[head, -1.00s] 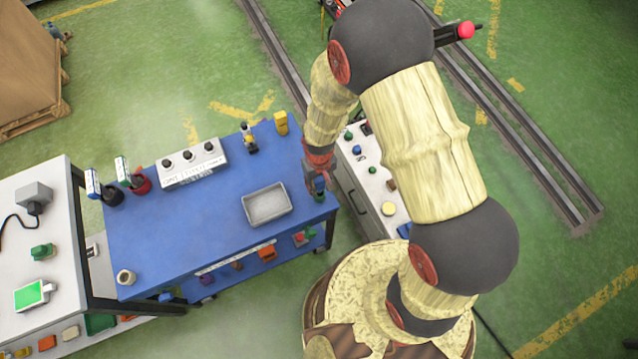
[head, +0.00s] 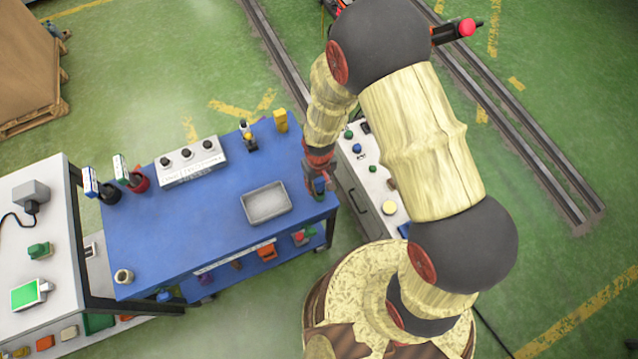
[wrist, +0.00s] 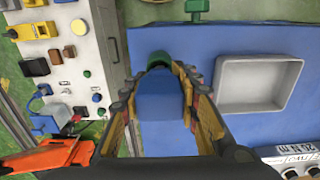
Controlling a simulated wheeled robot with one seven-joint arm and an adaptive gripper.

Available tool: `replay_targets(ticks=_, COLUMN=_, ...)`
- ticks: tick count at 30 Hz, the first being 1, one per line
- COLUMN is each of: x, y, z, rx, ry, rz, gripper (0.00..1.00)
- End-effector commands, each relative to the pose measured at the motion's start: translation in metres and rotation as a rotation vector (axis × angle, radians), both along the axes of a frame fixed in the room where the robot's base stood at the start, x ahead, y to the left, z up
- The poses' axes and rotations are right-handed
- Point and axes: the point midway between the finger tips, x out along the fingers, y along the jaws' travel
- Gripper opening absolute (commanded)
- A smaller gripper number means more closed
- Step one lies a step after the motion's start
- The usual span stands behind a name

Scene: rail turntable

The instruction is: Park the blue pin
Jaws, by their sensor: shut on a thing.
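My gripper (wrist: 158,97) is shut on a blue pin (wrist: 160,108), which fills the space between the fingers in the wrist view. A green piece (wrist: 159,59) shows just past the pin's far end; I cannot tell whether it belongs to the pin. In the head view my gripper (head: 320,182) is over the right end of the blue table (head: 170,238), with the blue pin (head: 319,186) partly hidden in it. I cannot tell whether the pin touches the table.
A grey tray (head: 266,221) lies left of my gripper. A white box with three black knobs (head: 191,177) stands at the table's back. A yellow block (head: 281,121) is at the back corner. A white cabinet (head: 385,208) with coloured buttons adjoins the table's right. The table's middle is clear.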

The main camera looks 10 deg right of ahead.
Motion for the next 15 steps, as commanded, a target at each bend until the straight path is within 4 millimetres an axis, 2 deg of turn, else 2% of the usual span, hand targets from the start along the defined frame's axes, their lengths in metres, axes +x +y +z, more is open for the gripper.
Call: replay_targets(ticks=15, x=0.0, y=0.0, z=-0.012, rx=0.0, ry=0.0, rz=0.0, gripper=0.0)
